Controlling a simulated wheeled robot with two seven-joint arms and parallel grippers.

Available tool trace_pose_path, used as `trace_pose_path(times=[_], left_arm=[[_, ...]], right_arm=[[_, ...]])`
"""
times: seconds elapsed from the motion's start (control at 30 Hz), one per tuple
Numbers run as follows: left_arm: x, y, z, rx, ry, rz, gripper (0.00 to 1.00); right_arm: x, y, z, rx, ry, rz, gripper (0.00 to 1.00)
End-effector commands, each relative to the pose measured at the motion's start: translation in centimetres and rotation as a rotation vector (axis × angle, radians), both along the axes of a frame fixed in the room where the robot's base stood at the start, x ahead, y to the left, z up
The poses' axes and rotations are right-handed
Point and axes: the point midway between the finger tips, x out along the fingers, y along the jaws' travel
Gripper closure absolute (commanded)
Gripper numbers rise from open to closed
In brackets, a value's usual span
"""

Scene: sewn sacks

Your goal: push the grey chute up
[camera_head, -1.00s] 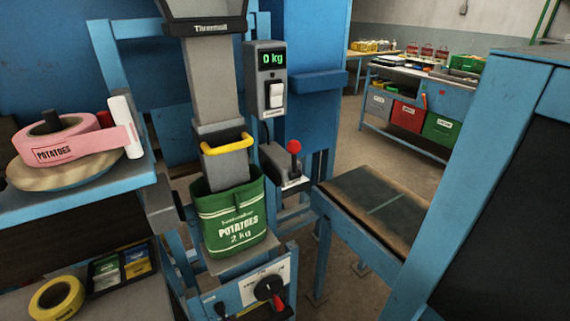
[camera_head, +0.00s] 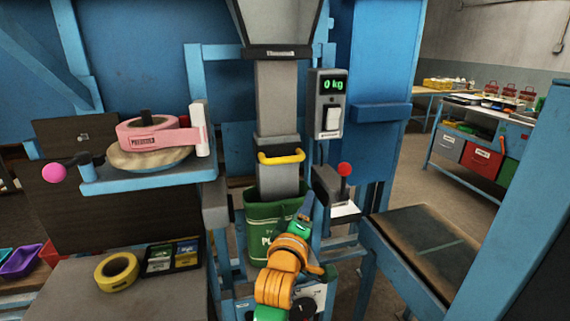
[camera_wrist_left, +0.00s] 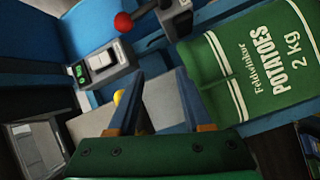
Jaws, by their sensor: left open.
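The grey chute (camera_head: 279,181) hangs under the hopper, with a yellow handle (camera_head: 283,159) across its front. Its lower end reaches into the mouth of the green potato sack (camera_head: 258,215). My left gripper (camera_head: 306,204) is in front of the sack, below the handle and right of the chute; my arm hides part of the sack. In the left wrist view my left gripper (camera_wrist_left: 160,73) is open, with grey chute surface showing between and beyond the fingers. The yellow handle (camera_wrist_left: 118,97) is partly hidden by one finger there. My right gripper is not in view.
A scale display (camera_head: 333,86) reading 0 kg and a red-knobbed lever (camera_head: 345,170) stand right of the chute. A shelf with a pink tape roll (camera_head: 148,133) is at left. A blue-framed table (camera_head: 425,243) is at right.

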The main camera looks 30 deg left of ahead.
Motion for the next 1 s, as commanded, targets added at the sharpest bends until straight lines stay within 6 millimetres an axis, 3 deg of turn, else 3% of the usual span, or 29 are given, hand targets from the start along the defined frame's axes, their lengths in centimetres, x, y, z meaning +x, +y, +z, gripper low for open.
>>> trace_pose_path(times=[0.03, 0.1, 0.2, 0.6, 0.93, 1.0], left_arm=[[-1.3, 1.3, 3.3, -0.071, -0.104, 0.045, 0.50], [-3.1, 2.7, 6.4, -0.152, -0.209, 0.090, 0.50], [-3.9, 3.7, 8.3, -0.201, -0.272, 0.114, 0.50], [1.5, 6.5, 9.4, -0.202, -0.273, 0.114, 0.50], [2.0, 6.7, 9.2, -0.202, -0.273, 0.113, 0.50], [2.0, 6.7, 9.2, -0.202, -0.273, 0.113, 0.69]], right_arm=[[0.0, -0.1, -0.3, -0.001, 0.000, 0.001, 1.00], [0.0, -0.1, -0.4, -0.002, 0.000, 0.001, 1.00], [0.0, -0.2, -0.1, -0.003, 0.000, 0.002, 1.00], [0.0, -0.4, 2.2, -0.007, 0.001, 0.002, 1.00], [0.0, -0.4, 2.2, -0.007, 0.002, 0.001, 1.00], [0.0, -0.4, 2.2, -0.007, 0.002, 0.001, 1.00]])
